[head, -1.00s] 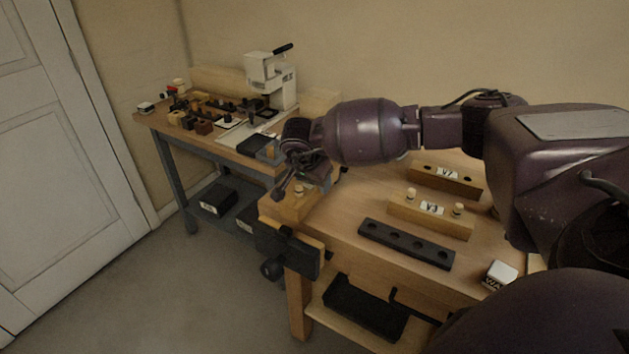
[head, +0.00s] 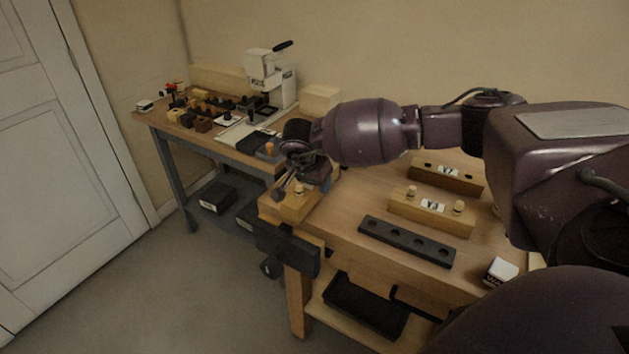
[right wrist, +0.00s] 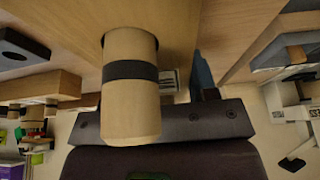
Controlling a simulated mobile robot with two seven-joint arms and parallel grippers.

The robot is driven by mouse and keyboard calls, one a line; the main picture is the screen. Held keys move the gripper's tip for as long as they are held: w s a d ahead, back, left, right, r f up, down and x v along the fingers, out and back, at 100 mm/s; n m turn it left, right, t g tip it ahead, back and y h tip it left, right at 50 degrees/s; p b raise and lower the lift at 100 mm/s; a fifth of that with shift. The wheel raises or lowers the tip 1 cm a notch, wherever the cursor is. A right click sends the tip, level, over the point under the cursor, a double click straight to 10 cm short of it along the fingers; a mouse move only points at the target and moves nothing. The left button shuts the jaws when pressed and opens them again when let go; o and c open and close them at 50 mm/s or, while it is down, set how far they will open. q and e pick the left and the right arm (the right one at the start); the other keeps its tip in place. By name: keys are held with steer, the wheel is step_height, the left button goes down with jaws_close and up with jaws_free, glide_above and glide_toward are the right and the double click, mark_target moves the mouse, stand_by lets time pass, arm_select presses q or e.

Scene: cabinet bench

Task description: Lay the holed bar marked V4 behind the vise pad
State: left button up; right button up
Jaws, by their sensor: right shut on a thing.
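My right gripper (head: 297,172) is over the left front corner of the near bench, at the vise (head: 288,252). It is shut on a pale wooden bar (head: 302,208). A wooden peg with a dark band (right wrist: 130,90) stands up from this bar, large in the right wrist view. A label (right wrist: 168,80) shows beside the peg; its mark is not readable. My gripper hides the bar's far part, and I cannot tell whether the bar touches the bench. The vise pad is not clearly distinguishable. My left gripper is not in view.
On the near bench lie a bar marked V3 (head: 430,214) with two pegs, a bar marked V7 (head: 446,178) and a black holed bar (head: 406,242). A small white block (head: 500,271) sits at right. A cluttered second bench (head: 228,140) stands beyond.

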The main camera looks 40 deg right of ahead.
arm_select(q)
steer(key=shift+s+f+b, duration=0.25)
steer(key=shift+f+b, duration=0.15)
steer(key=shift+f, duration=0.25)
arm_select(e)
steer(key=shift+f, duration=1.2)
stand_by(0.8)
steer(key=o, duration=1.3)
steer(key=shift+o, duration=0.2)
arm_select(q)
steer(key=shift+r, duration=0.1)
arm_select(e)
steer(key=shift+r, duration=0.1)
steer(key=shift+p+v, duration=1.85)
steer(key=shift+v, duration=1.65)
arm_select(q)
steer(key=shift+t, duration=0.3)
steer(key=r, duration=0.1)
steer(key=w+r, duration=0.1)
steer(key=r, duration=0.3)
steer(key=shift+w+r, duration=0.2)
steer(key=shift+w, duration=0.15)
arm_select(e)
steer(key=shift+s, duration=0.1)
